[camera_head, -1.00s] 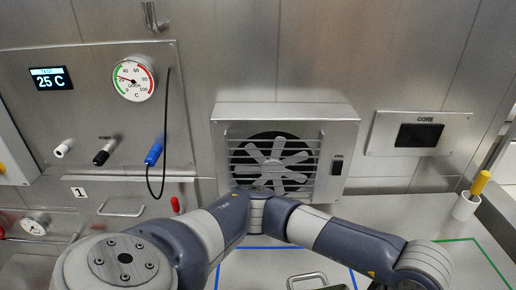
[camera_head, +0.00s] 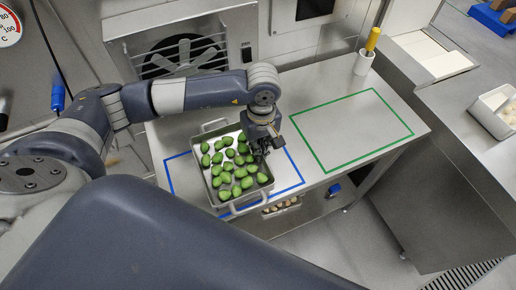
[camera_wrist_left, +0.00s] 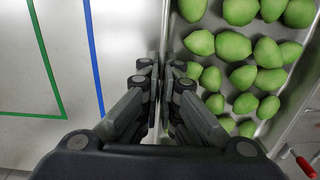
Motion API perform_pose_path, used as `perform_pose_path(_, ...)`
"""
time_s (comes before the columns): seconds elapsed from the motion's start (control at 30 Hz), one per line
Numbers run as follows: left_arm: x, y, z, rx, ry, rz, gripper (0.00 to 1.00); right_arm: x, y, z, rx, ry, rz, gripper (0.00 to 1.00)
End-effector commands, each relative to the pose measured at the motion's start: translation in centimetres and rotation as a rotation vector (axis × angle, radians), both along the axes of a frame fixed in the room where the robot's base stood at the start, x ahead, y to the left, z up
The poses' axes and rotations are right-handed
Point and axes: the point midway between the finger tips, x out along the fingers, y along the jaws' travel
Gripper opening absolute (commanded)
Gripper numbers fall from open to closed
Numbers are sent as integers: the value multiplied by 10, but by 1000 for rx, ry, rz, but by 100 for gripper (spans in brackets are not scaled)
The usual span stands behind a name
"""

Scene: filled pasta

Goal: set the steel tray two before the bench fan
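A steel tray (camera_head: 206,187) full of green filled pasta pieces is at the bench, in front of the bench fan (camera_head: 180,52) and over the blue outline. Its back end reaches past the back blue line towards the fan. I cannot tell whether it rests on the bench or is slightly raised. My left gripper (camera_head: 263,149) is at the tray's right side, pointing down. In the left wrist view its fingers (camera_wrist_left: 160,88) straddle the tray's side wall closely and appear shut on it. The right gripper is not in view.
A green outline (camera_head: 352,130) on the bench to the right is empty. A white cup with a yellow-handled tool (camera_head: 364,60) stands at the back right. Another tray with pale pieces (camera_head: 283,206) shows below the bench's front edge. A counter with a white container (camera_head: 497,108) is far right.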

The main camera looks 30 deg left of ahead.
Motion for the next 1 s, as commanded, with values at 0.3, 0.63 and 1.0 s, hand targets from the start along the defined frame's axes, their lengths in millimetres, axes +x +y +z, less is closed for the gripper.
perform_pose_path(0.3,2,4,-21,1,6,1,0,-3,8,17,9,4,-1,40)
perform_pose_path(0.63,3,4,-36,1,-1,0,0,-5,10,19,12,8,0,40)
perform_pose_path(1.0,3,4,-39,1,1,0,25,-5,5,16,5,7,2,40)
